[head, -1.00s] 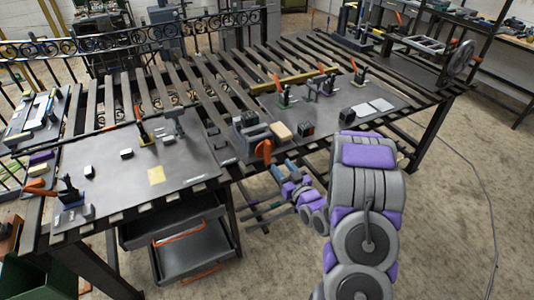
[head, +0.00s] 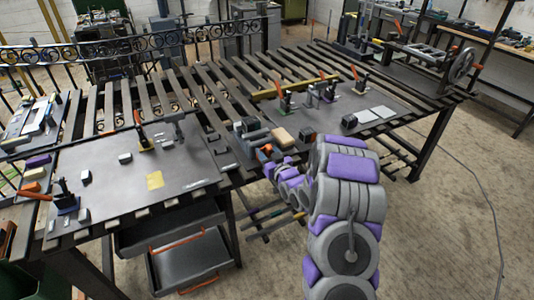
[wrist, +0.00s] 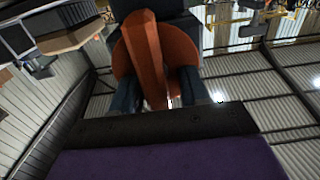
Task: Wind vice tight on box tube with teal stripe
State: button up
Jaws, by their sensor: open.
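The grey vice (head: 250,133) is mounted near the front edge of the slatted bench, at its middle. Its orange crank handle (head: 266,150) faces me over the edge. My gripper (head: 272,165) is open right at this handle, below the vice. In the wrist view the orange handle (wrist: 148,60) stands between my two blue-grey fingers (wrist: 157,95), which lie on either side of it; whether they touch it I cannot tell. I cannot make out a box tube with a teal stripe in the vice; the jaws are small and partly hidden.
A tan block (head: 282,135) and a dark block (head: 306,136) sit right of the vice. Open drawers (head: 185,262) hang below.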

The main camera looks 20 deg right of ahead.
jog(key=shift+c, duration=0.3)
jog(key=shift+d, duration=0.15)
grip_shut()
jog(key=shift+r+m+p, duration=0.1)
jog(key=shift+m+p, duration=0.2)
jog(key=shift+p, duration=0.2)
